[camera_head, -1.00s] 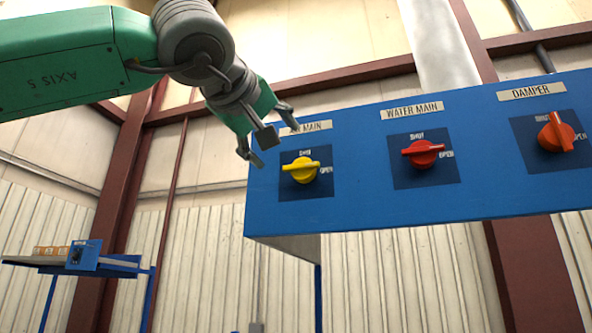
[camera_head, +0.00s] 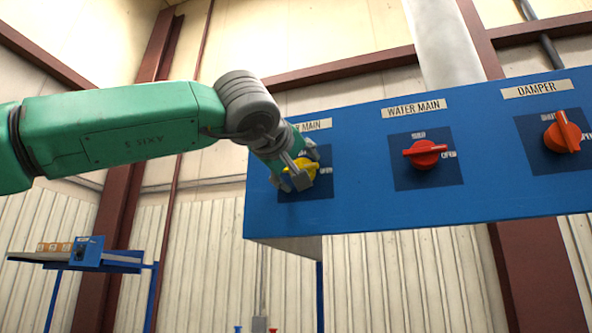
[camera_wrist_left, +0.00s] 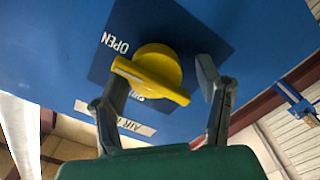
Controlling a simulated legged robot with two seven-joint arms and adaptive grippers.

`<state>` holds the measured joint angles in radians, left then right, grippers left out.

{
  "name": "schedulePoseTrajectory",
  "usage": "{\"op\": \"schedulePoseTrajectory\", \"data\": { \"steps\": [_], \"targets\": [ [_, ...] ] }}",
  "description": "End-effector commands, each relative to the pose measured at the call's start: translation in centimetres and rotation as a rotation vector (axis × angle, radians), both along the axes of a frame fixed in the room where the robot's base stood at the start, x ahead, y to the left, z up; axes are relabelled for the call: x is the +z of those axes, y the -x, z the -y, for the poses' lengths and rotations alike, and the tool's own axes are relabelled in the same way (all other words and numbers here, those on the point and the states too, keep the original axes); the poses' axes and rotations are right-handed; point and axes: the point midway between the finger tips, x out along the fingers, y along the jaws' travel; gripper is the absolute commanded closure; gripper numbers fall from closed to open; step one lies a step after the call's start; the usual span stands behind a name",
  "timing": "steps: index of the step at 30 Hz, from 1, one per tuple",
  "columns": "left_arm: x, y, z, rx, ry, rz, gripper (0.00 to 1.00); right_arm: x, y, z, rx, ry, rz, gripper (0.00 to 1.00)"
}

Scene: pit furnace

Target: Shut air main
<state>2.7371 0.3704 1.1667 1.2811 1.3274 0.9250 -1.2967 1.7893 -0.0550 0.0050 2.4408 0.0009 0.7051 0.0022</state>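The yellow AIR MAIN knob (camera_head: 302,170) sits on a dark square plate at the left end of the blue panel (camera_head: 400,215). My left gripper (camera_head: 300,178) is in front of it and hides much of the knob and part of its label. In the left wrist view, the yellow knob (camera_wrist_left: 155,72) with its bar handle lies between the two spread fingers of my left gripper (camera_wrist_left: 165,95). A gap shows between the knob and the right finger; the left finger passes close to the bar, and contact cannot be told. The OPEN mark is readable; SHUT is mostly covered. My right gripper is not in view.
The red WATER MAIN knob (camera_head: 425,154) and orange-red DAMPER knob (camera_head: 562,132) are to the right on the same panel. A blue stand with a small box (camera_head: 87,252) is far left.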

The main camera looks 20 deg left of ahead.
Motion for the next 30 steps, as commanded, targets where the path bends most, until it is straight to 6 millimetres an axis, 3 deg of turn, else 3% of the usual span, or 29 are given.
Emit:
{"op": "schedulePoseTrajectory", "data": {
  "steps": [1,3,4,17,30],
  "targets": [
    [0.0,0.0,0.0,0.000,0.000,0.000,0.60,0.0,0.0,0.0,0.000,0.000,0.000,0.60],
    [0.0,0.0,-0.1,-0.001,0.001,-0.001,0.85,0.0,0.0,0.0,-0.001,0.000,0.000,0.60],
    [0.0,0.0,-0.1,-0.001,0.002,0.000,0.89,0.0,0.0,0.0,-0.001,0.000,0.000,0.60],
    [0.1,0.0,-0.5,-0.001,0.071,0.000,0.89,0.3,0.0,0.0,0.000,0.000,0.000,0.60],
    [-0.1,0.0,-0.7,0.002,0.426,-0.014,0.89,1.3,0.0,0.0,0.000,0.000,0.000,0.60]
  ]
}}
